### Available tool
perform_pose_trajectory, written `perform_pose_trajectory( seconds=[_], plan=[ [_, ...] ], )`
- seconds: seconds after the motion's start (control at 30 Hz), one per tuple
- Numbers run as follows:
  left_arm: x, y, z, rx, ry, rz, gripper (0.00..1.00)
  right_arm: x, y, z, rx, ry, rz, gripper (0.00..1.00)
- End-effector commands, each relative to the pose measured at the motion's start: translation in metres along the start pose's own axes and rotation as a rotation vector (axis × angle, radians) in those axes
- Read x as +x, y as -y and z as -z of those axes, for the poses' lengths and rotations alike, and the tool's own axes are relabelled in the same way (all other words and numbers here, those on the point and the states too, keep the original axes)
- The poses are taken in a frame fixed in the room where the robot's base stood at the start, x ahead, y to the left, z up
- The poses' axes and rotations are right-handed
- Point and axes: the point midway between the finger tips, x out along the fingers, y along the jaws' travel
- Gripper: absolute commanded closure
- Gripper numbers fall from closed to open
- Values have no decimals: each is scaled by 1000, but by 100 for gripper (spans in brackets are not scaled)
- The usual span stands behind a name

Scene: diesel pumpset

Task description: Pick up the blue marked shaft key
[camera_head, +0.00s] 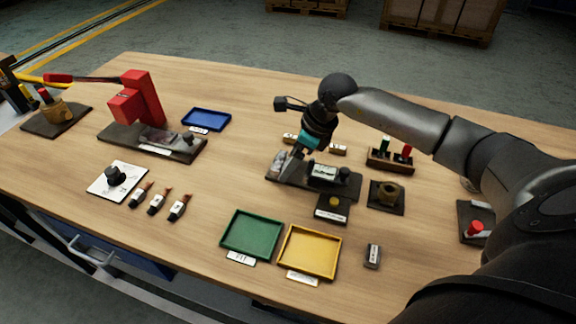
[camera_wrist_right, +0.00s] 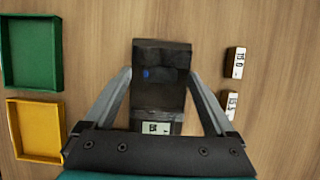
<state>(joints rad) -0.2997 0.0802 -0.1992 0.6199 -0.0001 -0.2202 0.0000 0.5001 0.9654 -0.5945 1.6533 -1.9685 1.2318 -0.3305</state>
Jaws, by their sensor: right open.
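A small blue mark (camera_wrist_right: 147,74) shows on a dark block in the right wrist view, between my fingertips. I cannot clearly make out the outline of the shaft key there. The block is part of a dark fixture (camera_wrist_right: 160,97) with a white label; in the head view the fixture (camera_head: 345,184) stands right of the table's middle. My right gripper (camera_wrist_right: 158,74) is open, with one finger on each side of the dark block. In the head view the right gripper (camera_head: 297,153) is over the fixture's left end and hides part of it. My left gripper is not in view.
A green tray (camera_head: 229,249) and a yellow tray (camera_head: 286,269) lie in front. Two labelled blocks (camera_wrist_right: 235,62) lie behind the fixture. A rack (camera_head: 378,164) and a brass part (camera_head: 390,193) stand to its right. A red press (camera_head: 145,90) and a blue tray (camera_head: 227,121) are left.

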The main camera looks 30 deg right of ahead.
Motion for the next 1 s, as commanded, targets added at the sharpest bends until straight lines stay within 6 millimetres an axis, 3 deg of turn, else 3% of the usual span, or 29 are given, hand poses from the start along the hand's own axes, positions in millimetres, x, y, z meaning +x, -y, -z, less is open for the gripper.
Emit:
perform_pose_trajectory(
  seconds=[0.07, 0.17, 0.87, 1.0],
  plan=[
    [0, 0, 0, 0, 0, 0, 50, 0, 0, 0, 0, 0, 0, 10],
    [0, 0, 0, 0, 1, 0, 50, 0, 0, 0, 0, 0, 0, 20],
    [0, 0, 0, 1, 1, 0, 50, -1, 0, 0, 1, 0, 0, 99],
    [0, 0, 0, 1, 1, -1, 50, -1, 0, 0, 0, 1, 0, 100]
  ],
)
